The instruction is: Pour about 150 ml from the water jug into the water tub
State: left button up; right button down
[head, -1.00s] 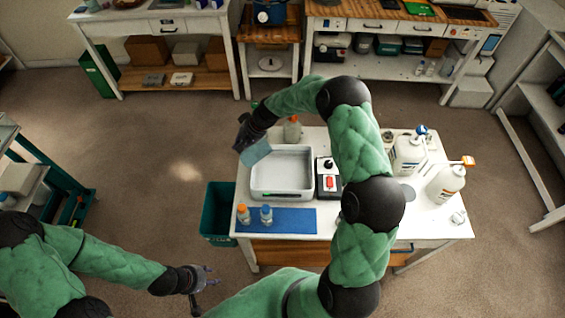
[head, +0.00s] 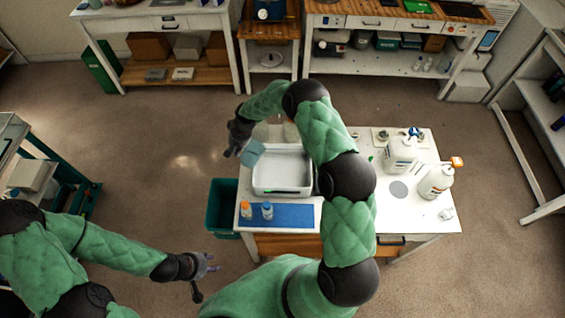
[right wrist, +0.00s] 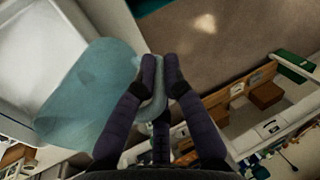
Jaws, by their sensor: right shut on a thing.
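The water jug (head: 252,154), a translucent blue vessel, is held at the left back corner of the white tub. My right gripper (head: 236,140) is shut on its handle. In the right wrist view, two dark fingers pinch the handle and the jug body (right wrist: 85,100) spreads left, overlapping the tub (right wrist: 45,60). The jug looks tilted; its water level and any stream cannot be made out. The white rectangular water tub (head: 281,191) stands on the table, its right side partly behind my right arm. My left gripper (head: 203,279) is open and empty, left of the table's front.
A blue mat (head: 290,215) with two small bottles lies in front of the tub. White bottles (head: 400,155) and (head: 436,182) stand at the table's right. A teal bin (head: 222,205) stands on the floor by the table's left side. Floor around my left gripper is clear.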

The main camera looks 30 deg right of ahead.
jog(key=shift+w+a+h, duration=0.25)
jog(key=shift+a+h, duration=0.05)
jog(key=shift+a, duration=0.05)
jog(key=shift+w+a+f+g+h+b, duration=0.25)
jog(key=shift+a+f+g+h+b, duration=0.3)
jog(key=shift+b, duration=0.65)
jog(key=shift+w+a+f+g+h+b, duration=0.25)
jog(key=shift+f+g+h+b, duration=0.35)
jog(key=shift+b, duration=0.55)
jog(key=shift+h, duration=0.25)
